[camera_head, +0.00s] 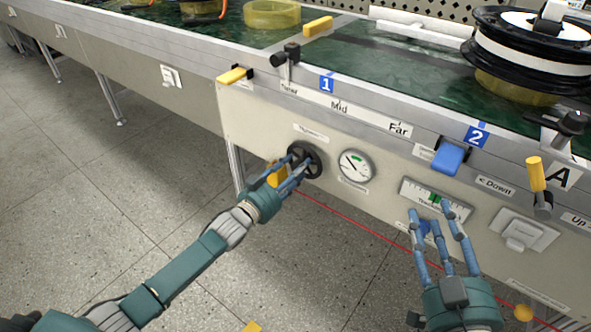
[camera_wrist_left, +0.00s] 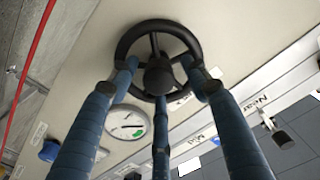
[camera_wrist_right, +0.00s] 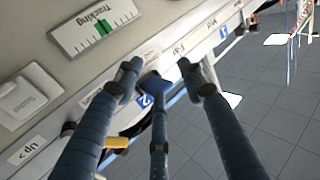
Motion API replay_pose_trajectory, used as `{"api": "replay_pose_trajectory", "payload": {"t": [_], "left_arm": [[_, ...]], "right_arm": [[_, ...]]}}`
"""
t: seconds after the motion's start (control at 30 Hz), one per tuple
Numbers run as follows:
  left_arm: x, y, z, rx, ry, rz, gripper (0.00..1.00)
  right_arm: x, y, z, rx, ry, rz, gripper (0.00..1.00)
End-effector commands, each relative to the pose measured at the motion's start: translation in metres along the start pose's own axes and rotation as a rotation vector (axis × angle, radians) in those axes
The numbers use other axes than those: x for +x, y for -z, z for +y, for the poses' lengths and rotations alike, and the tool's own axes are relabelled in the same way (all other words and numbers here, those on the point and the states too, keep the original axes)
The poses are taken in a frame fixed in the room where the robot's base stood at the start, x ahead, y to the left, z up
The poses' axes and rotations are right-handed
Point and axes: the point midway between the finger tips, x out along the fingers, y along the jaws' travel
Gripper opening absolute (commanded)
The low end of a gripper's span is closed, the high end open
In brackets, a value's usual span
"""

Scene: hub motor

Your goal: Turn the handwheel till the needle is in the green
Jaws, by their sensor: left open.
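The black handwheel (camera_head: 313,152) is on the beige front panel, with a round white gauge (camera_head: 355,165) to its right. The gauge has a small green band near its top; its thin dark needle appears to point up-left, outside the green. My left gripper (camera_head: 297,167) is open with its fingers at the handwheel. In the left wrist view the handwheel (camera_wrist_left: 158,28) shows its rim, spokes and hub, the fingertips spread around the hub at the rim; contact is unclear. The gauge (camera_wrist_left: 126,122) is partly behind the fingers. My right gripper (camera_head: 437,222) is open and empty before the panel.
A Tracking scale (camera_head: 412,190) with a green mark is near my right gripper. A blue lever (camera_head: 450,157), a yellow-handled lever (camera_head: 536,174) and a white rocker switch (camera_head: 522,232) are on the panel's right.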

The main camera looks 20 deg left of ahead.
Motion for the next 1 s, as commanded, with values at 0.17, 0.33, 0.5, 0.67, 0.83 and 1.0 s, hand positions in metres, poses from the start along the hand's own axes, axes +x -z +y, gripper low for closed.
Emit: {"api": "replay_pose_trajectory", "payload": {"t": [0.17, 0.33, 0.5, 0.67, 0.83, 1.0], "left_arm": [[0.0, 0.0, 0.0, 0.0, 0.0, 0.0, 0.47], [0.0, 0.0, 0.0, 0.0, 0.0, 0.0, 0.16], [0.0, 0.001, 0.0, 0.0, 0.0, 0.002, 0.03], [0.0, 0.002, -0.001, 0.005, 0.001, 0.004, 0.03], [0.0, 0.003, -0.001, 0.042, 0.001, 0.005, 0.03], [0.001, 0.004, -0.001, 0.132, 0.002, 0.007, 0.03]], "right_arm": [[0.0, 0.0, 0.0, 0.0, 0.0, 0.0, 0.4], [0.0, 0.0, 0.0, 0.0, 0.0, -0.001, 0.4], [0.0, 0.0, 0.0, 0.0, 0.0, -0.001, 0.4], [0.0, 0.0, 0.0, 0.0, 0.0, -0.003, 0.4], [0.0, -0.004, 0.0, 0.0, 0.0, -0.023, 0.4], [-0.005, -0.027, 0.004, -0.002, -0.008, -0.119, 0.4]]}}
